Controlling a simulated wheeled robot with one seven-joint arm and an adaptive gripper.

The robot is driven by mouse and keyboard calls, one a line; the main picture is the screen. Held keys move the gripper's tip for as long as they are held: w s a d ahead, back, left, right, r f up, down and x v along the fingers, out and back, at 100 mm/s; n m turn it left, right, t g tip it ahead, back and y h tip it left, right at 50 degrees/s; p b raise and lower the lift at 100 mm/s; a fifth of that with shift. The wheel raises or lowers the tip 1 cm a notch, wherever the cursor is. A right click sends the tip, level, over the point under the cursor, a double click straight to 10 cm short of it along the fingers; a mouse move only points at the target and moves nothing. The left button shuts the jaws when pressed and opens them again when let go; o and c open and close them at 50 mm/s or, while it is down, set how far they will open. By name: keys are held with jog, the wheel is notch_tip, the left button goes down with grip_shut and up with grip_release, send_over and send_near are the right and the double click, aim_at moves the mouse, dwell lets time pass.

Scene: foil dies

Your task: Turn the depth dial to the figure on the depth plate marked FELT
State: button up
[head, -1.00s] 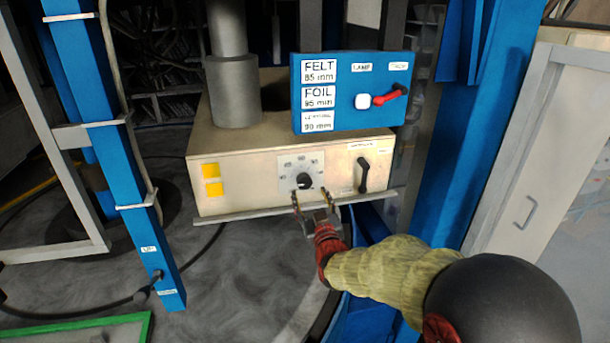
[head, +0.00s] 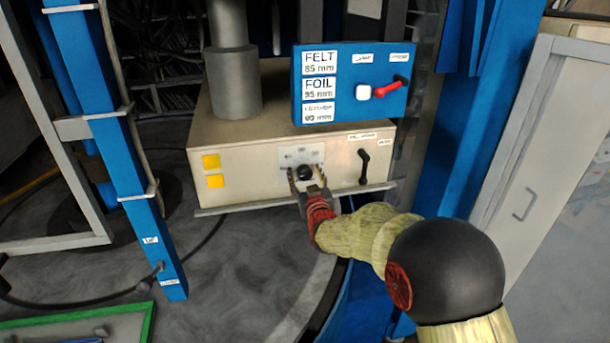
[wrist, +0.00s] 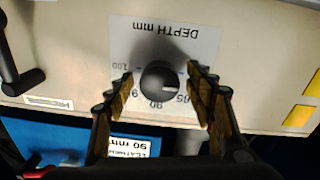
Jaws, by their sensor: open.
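The black depth dial (head: 304,172) sits on a white scale card (head: 302,153) on the front of a cream box. My gripper (head: 306,179) is open, with one finger on each side of the dial. In the upside-down wrist view the dial (wrist: 158,84) lies between the fingertips (wrist: 160,78); I cannot tell whether they touch it. Its white mark points right in that view, where a finger hides part of the scale. Figures 90 and 100 show; others are partly covered. The FELT label (head: 320,63) reads 85 mm, above FOIL 95 mm and a 90 mm label.
The blue panel (head: 350,110) above the box carries a white button (head: 363,93) and a red lever (head: 388,90). A black handle (head: 364,167) is right of the dial. A ledge (head: 240,208) runs under the box. A blue post (head: 110,130) stands left.

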jog(key=shift+c, duration=1.2)
jog(key=c, duration=0.9)
jog(key=shift+f+m+b, duration=0.1)
jog(key=shift+m+b, duration=0.2)
jog(key=shift+b, duration=0.15)
jog(key=m+b, duration=0.1)
jog(key=b, duration=0.2)
jog(key=shift+f+m, duration=0.15)
jog(key=shift+m, duration=0.15)
jog(key=shift+m+b, duration=0.9)
jog(key=shift+b, duration=0.2)
jog(key=m+b, duration=0.2)
jog(key=b, duration=0.1)
jog(key=shift+m+b, duration=0.3)
jog(key=shift+m, duration=0.1)
jog(key=shift+m+b, duration=0.9)
jog(key=shift+r, duration=0.2)
